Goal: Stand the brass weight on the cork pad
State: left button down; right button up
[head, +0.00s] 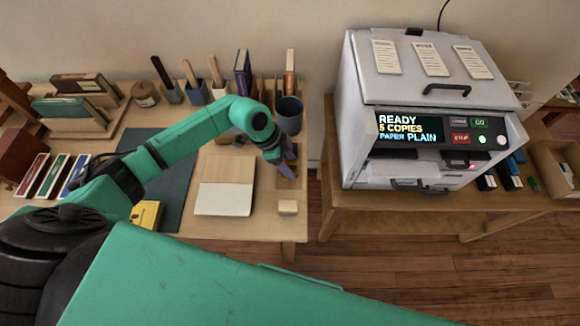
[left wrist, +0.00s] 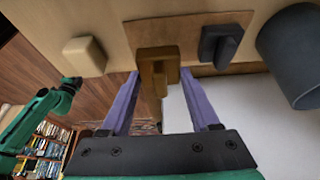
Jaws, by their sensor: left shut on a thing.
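The brass weight (left wrist: 158,66) is a gold-brown block between the two purple fingers of my left gripper (left wrist: 160,76), which is shut on it. The cork pad (left wrist: 187,46) is a thin brown sheet near the table's edge. In the left wrist view the weight overlaps the pad's end; I cannot tell whether it touches the pad. A dark block (left wrist: 219,44) stands on the pad, beside and apart from the weight. In the head view my left gripper (head: 287,168) is over the table's right part and hides much of the pad. My right gripper is not in view.
A grey cup (head: 289,115) stands behind my left gripper, and a pale block (head: 288,207) lies in front of it. A pale board (head: 227,174) lies left. The copier (head: 430,105) stands across a gap to the right.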

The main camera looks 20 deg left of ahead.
pick_arm(q)
notch_tip(320, 180, down, 3)
jog(key=shift+s+r, duration=0.1)
jog(key=shift+f, duration=0.35)
jog(key=shift+c, duration=0.6)
grip_release()
jog(key=shift+r, duration=0.15)
jog(key=b+v, duration=0.1)
jog(key=v, duration=1.1)
jog(key=shift+b, duration=0.4)
jog(key=shift+a, duration=0.1)
